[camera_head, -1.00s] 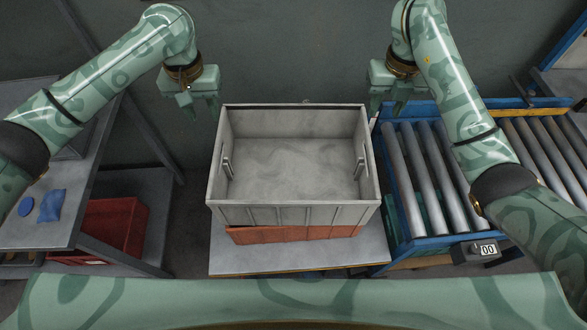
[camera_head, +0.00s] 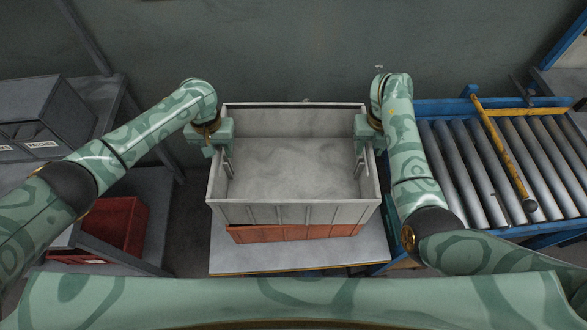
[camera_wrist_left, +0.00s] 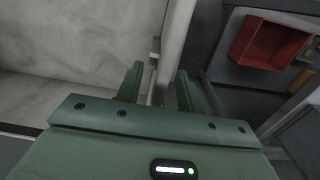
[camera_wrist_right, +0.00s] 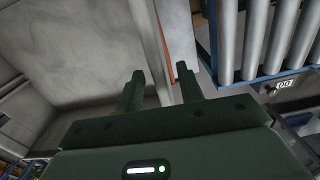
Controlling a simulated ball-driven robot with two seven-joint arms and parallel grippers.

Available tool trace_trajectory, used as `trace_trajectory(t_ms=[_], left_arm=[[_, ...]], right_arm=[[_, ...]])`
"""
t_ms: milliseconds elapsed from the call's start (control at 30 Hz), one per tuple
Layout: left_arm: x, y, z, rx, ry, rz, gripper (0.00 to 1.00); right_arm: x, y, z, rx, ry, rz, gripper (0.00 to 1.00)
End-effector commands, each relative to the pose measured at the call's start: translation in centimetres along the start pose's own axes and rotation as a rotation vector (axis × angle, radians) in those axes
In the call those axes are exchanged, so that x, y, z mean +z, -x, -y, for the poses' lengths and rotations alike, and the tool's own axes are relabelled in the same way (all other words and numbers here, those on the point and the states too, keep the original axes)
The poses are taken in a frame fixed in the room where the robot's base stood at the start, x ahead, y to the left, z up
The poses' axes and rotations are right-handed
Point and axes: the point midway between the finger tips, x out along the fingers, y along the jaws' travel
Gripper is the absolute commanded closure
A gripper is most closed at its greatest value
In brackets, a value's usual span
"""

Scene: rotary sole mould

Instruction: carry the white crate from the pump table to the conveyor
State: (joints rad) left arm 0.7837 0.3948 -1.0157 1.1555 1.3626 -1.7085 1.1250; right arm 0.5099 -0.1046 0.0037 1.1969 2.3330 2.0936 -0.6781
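The white crate (camera_head: 294,213) is empty and upright in the middle of the head view. It sits on an orange crate (camera_head: 290,235) on a pale table (camera_head: 300,258). My left gripper (camera_head: 226,152) is at the crate's left wall; in the left wrist view its open fingers (camera_wrist_left: 160,88) straddle the wall (camera_wrist_left: 176,45). My right gripper (camera_head: 363,152) is at the right wall; in the right wrist view its open fingers (camera_wrist_right: 162,86) straddle that wall (camera_wrist_right: 152,45). Gaps show beside both walls. The conveyor (camera_head: 470,165) with metal rollers is right of the crate.
A yellow bar (camera_head: 503,150) lies across the conveyor rollers, which are otherwise clear. A left shelf unit holds a grey bin (camera_head: 55,110) and, lower down, a red crate (camera_head: 118,228). A grey wall (camera_head: 290,45) stands behind.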

Motion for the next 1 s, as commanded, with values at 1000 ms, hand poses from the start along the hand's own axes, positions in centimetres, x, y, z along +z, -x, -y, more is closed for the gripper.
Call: trace_trajectory(t_ms=[1000], left_arm=[[-0.03, -0.34, 0.04, -0.001, 0.0, -0.001, 1.0]], right_arm=[[0.0, -0.36, 0.0, 0.001, 0.0, 0.0, 1.0]])
